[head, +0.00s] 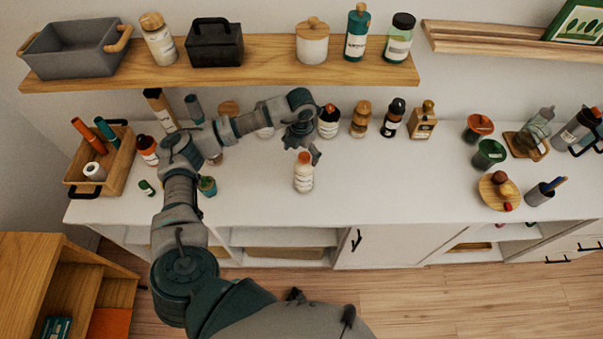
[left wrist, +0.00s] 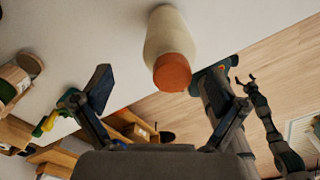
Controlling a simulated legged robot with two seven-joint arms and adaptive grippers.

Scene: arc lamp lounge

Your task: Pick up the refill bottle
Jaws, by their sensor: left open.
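The bottle in front of my gripper, which I take to be the refill bottle (head: 303,176), is pale with an orange-brown cap and a label. It stands upright near the front of the white cabinet top. In the left wrist view the bottle (left wrist: 166,35) is at the top middle, its cap towards me. My left gripper (head: 303,152) is just above and behind it in the head view. Its fingers are spread wide and empty, with the cap beyond and between them in the wrist view. My right gripper (left wrist: 245,82) shows small in the wrist view, fingers apart.
Several bottles, including a dark one (head: 328,122), stand behind on the cabinet top (head: 380,185). A small potted plant (head: 207,186) and a wooden tray (head: 75,183) are to the left. A wooden shelf (head: 270,77) hangs above.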

